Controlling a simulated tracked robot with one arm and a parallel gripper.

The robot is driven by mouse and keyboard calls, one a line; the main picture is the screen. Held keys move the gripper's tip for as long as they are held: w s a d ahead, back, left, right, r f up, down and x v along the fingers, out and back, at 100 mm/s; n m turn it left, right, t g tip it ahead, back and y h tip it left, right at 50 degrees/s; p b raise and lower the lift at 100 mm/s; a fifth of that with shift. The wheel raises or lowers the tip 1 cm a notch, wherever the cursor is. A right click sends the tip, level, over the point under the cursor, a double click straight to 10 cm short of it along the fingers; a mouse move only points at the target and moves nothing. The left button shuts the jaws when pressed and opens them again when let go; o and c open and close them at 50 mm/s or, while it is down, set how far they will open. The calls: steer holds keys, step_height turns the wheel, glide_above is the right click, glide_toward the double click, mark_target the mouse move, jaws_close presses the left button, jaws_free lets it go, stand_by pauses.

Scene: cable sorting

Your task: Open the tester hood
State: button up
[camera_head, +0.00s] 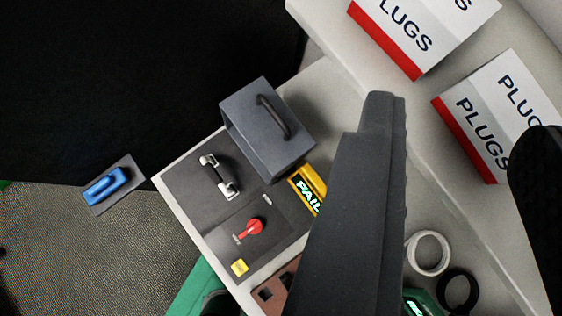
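The tester's grey box-shaped hood (262,140), with a dark bar handle (274,117) on its face, stands at the upper end of the dark tester panel (198,193). A pale metal fixture (219,176) on the panel is in plain view beside the hood. I cannot tell from this angle how far the hood is raised. My gripper (458,115) is open, with one dark finger right of the hood and the other at the right edge. Both fingers are clear of the hood and handle, with nothing held between them.
A red knob (252,229) and a yellow button (239,267) are on the panel. A yellow display reading FAIL (308,188) is partly hidden by my finger. White and red PLUGS boxes (425,35) stand upper right. White (429,235) and black rings lie lower right.

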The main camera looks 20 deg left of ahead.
steer(key=w+a+f+n+g+p, duration=0.3)
steer(key=w+a+f+n+g, duration=0.3)
steer(key=f, duration=0.4)
steer(key=n+g+h+p, duration=0.1)
steer(key=n+g+p, duration=0.1)
steer(key=n+g, duration=0.15)
glide_toward(278, 117)
steer(key=shift+m, duration=0.25)
steer(key=f, duration=0.2)
steer(key=f+p, duration=0.1)
steer(key=f, duration=0.2)
steer(key=w+f+p, duration=0.1)
steer(key=f, duration=0.2)
steer(key=shift+d, duration=0.1)
steer(key=shift+r, duration=0.1)
jaws_close()
